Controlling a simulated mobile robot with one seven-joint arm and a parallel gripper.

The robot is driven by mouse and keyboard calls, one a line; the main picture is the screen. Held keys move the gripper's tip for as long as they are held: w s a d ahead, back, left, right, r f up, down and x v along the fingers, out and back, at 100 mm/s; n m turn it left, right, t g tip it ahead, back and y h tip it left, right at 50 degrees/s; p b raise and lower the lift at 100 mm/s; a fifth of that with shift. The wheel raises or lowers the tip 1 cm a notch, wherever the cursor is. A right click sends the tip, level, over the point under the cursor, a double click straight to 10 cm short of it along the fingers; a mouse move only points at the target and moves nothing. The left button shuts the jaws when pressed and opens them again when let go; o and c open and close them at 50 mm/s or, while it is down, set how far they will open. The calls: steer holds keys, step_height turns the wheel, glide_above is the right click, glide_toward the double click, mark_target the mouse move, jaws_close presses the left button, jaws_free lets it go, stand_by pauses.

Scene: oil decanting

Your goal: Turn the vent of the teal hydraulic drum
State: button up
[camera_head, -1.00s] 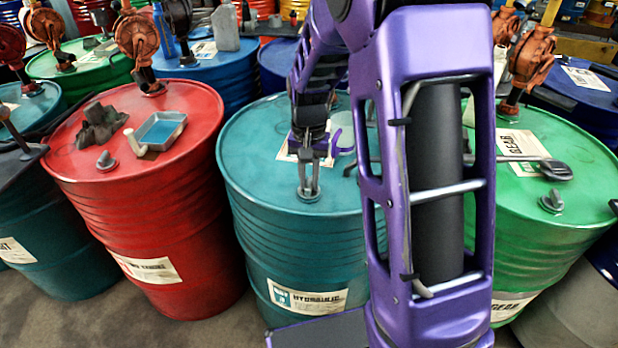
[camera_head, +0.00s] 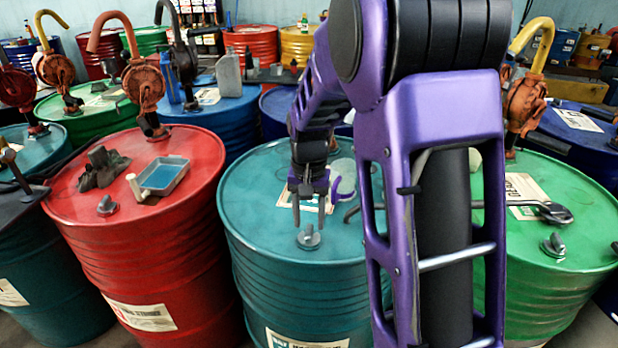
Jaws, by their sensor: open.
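The teal hydraulic drum (camera_head: 250,215) stands in the middle, with a cream label on its side and another on its lid. Its vent (camera_head: 309,240), a small grey cap on a round base, sits near the front of the lid. My gripper (camera_head: 309,226) points down with its two thin fingers apart, one to each side above the vent. The fingertips are close over the cap, and nothing is held between them. Whether they touch it is too small to tell. My purple arm hides the right part of the drum.
A red drum (camera_head: 150,245) on the left carries a tray of blue liquid (camera_head: 163,176), a dark rag (camera_head: 102,168) and its own vent (camera_head: 106,206). A green drum (camera_head: 590,240) on the right carries a black-headed tool (camera_head: 553,212) and another vent (camera_head: 553,245). Drums with pumps crowd behind.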

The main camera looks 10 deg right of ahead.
mark_target(309, 230)
step_height(309, 230, up, 15)
steer(key=p, duration=0.1)
steer(key=shift+f+p, duration=0.15)
steer(key=shift+p, duration=0.25)
